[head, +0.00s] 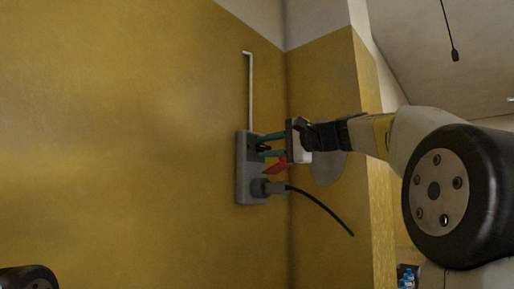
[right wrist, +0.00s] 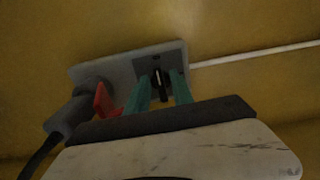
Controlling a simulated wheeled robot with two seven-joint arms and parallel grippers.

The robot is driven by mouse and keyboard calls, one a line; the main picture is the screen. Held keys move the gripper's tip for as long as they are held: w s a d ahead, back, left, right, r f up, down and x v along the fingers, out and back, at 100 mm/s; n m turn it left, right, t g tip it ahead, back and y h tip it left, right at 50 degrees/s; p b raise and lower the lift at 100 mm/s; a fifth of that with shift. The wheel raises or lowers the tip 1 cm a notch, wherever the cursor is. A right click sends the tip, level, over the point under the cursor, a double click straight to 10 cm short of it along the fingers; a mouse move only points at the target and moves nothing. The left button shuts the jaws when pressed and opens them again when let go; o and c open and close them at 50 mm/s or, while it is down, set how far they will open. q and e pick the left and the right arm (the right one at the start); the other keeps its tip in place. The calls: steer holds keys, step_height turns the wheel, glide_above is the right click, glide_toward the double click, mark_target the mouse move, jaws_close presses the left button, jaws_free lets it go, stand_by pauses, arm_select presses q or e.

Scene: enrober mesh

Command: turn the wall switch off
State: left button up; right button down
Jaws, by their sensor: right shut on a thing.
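The wall switch (head: 252,147) is in the upper part of a grey wall plate (head: 242,178). In the right wrist view its small black lever (right wrist: 158,92) stands between two teal fingers. My right gripper (head: 265,144) reaches in from the right, with its fingertips at the plate. It is shut on the lever, and the fingertips also show in the right wrist view (right wrist: 161,80). The fingers partly cover the switch, so I cannot tell its on or off position. My left gripper is not in view.
A grey plug (head: 266,188) with a black cable (head: 325,209) sits in the plate's lower part, just below my fingers. A red piece (head: 276,167) lies between plug and fingers. A pale conduit (head: 250,90) runs up from the plate. A wall corner is close to the right.

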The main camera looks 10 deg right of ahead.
steer(key=shift+f, duration=0.1)
steer(key=c, duration=1.5)
jaws_free()
steer(key=v, duration=0.7)
steer(key=shift+s+d, duration=0.25)
steer(key=shift+s, duration=0.1)
